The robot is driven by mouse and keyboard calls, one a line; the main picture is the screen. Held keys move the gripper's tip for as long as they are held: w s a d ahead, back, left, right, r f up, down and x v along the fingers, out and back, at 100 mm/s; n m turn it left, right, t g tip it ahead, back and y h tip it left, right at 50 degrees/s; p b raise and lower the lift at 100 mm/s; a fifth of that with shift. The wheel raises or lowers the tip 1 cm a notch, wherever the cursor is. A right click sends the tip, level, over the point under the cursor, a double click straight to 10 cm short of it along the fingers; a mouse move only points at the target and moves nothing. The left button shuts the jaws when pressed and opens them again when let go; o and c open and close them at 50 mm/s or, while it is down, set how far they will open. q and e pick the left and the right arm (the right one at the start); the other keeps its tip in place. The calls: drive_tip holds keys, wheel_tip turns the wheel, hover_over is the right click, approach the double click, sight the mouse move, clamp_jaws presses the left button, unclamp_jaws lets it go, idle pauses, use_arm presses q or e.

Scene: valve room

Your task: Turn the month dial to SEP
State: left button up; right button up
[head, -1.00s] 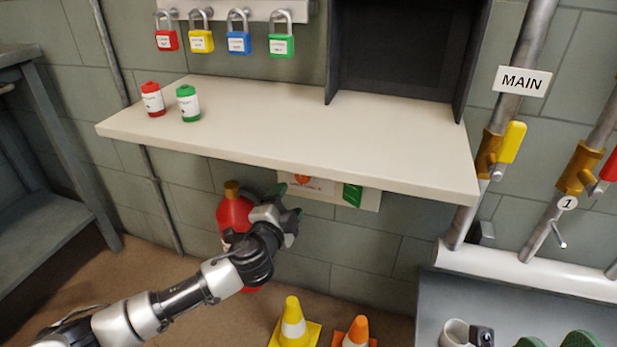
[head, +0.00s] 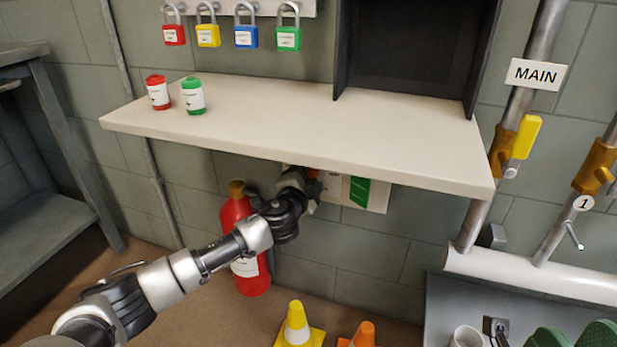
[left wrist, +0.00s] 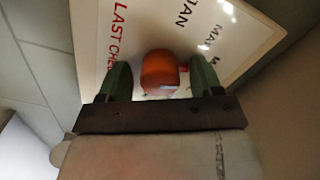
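The month dial, an orange-red knob (left wrist: 160,72), stands on a white board (left wrist: 235,35) in the left wrist view. The board carries red letters "LAST CHE..." and dark month letters, of which JAN is readable. The knob's pointer direction cannot be made out. My left gripper (left wrist: 161,80) is open, its two green fingers on either side of the knob with a small gap at each. In the head view the left gripper (head: 306,188) is under the shelf at the board (head: 378,193), hiding most of the dial. My right gripper is not in view.
A cream shelf (head: 300,130) overhangs the board closely. A red extinguisher (head: 238,215) stands behind my left arm. Cones (head: 297,325) stand on the floor below. Pipes with valves (head: 515,145) are at the right. Red and green canisters (head: 193,97) sit on the shelf.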

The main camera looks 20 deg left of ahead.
use_arm(q)
drive_tip(key=c, duration=0.9)
